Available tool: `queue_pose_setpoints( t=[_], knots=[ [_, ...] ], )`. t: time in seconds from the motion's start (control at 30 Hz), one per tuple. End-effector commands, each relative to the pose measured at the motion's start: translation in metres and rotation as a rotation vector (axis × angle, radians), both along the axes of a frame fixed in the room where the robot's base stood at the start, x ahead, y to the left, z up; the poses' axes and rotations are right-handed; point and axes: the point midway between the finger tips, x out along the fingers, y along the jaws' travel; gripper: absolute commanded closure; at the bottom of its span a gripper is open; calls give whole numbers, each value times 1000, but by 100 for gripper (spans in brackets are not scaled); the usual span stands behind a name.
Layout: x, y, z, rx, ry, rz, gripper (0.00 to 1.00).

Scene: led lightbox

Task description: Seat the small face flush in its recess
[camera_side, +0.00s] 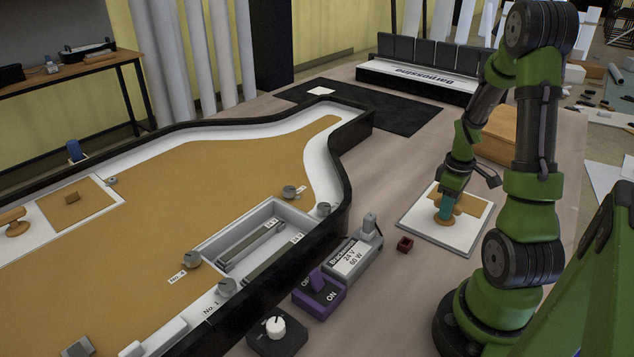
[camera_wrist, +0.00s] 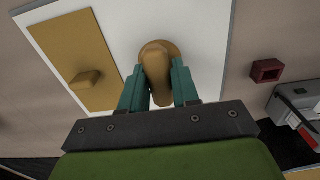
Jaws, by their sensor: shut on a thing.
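The small face (camera_side: 418,222) is a white panel with a tan rectangle that bears a block-like knob. It lies flat at or just above the table on the right; any gap below cannot be told. It fills much of the wrist view (camera_wrist: 205,25). My gripper (camera_side: 446,207) is over it, with teal fingers shut on its rounded tan knob (camera_wrist: 157,62). The recess (camera_side: 225,238) is a grey-rimmed rectangular opening at the near right of the big lightbox, left of my gripper. It is uncovered, with two strips marked 24 V inside.
Turning clips (camera_side: 192,259) with round knobs stand around the recess. The lightbox's black raised wall (camera_side: 340,200) lies between recess and panel. A power supply (camera_side: 350,260), a purple switch (camera_side: 319,292), a dial box (camera_side: 277,333) and a small red block (camera_side: 404,244) stand nearby.

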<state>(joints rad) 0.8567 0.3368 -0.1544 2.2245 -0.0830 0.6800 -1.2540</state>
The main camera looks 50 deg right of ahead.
Motion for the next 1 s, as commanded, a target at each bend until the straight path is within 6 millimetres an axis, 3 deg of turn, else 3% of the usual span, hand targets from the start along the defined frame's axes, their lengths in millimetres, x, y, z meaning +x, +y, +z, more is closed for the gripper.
queue_pose_setpoints(
  t=[1.0],
  knots=[
    [0,0,21,-2,-1,1,100]
  ],
)
